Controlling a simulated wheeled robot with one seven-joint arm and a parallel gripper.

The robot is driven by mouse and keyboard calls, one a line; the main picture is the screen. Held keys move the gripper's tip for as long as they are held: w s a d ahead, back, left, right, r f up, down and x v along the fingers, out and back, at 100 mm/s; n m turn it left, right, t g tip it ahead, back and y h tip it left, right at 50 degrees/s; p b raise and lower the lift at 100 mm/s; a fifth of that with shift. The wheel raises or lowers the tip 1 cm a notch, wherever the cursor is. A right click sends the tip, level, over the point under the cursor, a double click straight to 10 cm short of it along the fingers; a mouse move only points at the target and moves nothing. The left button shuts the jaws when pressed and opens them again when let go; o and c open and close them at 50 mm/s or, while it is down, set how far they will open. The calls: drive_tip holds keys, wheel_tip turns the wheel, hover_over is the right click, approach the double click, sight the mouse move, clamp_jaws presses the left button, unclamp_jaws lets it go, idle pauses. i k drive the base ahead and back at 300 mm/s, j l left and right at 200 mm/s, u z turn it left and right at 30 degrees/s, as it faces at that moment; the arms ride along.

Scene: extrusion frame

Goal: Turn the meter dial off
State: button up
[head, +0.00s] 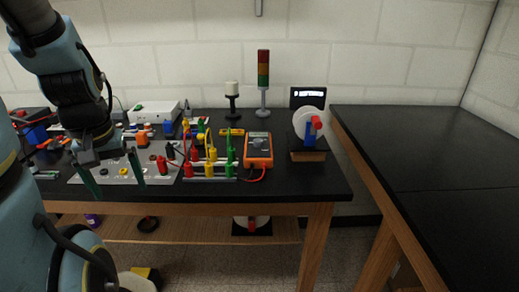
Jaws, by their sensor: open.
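An orange meter (267,160) stands near the front right part of the black table, tilted back, with its face toward me. Its dark round dial (259,143) is on the face; the picture is too small to read where it points. A red lead runs from the meter's lower edge. My gripper (114,175) is at the left, open and empty, with its dark green fingers spread and pointing down over a grey panel. It is well to the left of the meter and apart from it.
Between my gripper and the meter stands a rack (210,170) with red, yellow and green connectors. A grey panel (115,170) lies under the gripper. A white wheel (308,122) stands right of the meter. The right table (440,160) is bare.

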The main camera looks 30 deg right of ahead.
sight(258, 143)
drive_tip(key=i+j+z, duration=0.15)
drive_tip(key=j, duration=0.15)
drive_tip(key=i+j+z, duration=0.15)
drive_tip(key=j, duration=0.15)
drive_tip(key=j+z, duration=0.15)
drive_tip(key=j, duration=0.15)
drive_tip(key=i+j+z, duration=0.15)
drive_tip(key=j, duration=0.2)
